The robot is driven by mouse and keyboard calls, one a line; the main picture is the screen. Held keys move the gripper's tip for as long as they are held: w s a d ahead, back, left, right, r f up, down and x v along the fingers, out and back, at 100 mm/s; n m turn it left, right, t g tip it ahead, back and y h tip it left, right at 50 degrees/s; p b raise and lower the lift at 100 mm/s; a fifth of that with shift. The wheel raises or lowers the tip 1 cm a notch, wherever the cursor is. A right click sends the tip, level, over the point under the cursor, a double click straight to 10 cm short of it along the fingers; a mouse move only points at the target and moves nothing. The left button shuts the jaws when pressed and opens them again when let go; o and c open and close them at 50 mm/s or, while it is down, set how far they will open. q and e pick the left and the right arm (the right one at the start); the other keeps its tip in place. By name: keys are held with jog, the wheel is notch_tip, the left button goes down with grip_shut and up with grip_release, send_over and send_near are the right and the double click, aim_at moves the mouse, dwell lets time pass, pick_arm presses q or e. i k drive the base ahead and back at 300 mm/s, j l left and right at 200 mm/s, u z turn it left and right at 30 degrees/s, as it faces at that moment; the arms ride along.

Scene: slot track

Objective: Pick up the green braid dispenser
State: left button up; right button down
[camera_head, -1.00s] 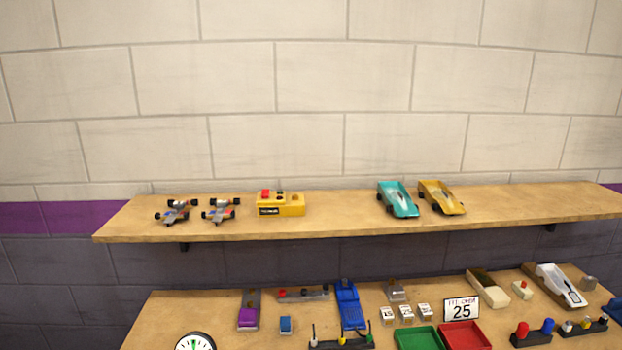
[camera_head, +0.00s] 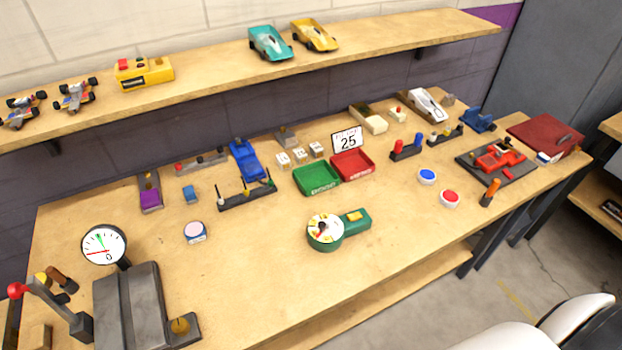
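The green braid dispenser (camera_head: 354,224) appears to be the green body with a round, pale dial-like face and a yellow patch. It lies flat on the wooden workbench (camera_head: 270,270), near the middle of its front part. Nothing touches it and its upper side is in full view. Neither of my grippers shows in the head view.
Green (camera_head: 318,190) and red (camera_head: 372,168) trays sit behind the dispenser. A dial gauge (camera_head: 104,244) on a grey block stands at the left. Blue (camera_head: 427,177) and red (camera_head: 449,198) round pieces lie to the right. The bench around the dispenser is clear. A shelf (camera_head: 215,84) runs above.

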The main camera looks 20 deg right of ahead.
aim_at(340, 228)
jog(key=z, duration=1.15)
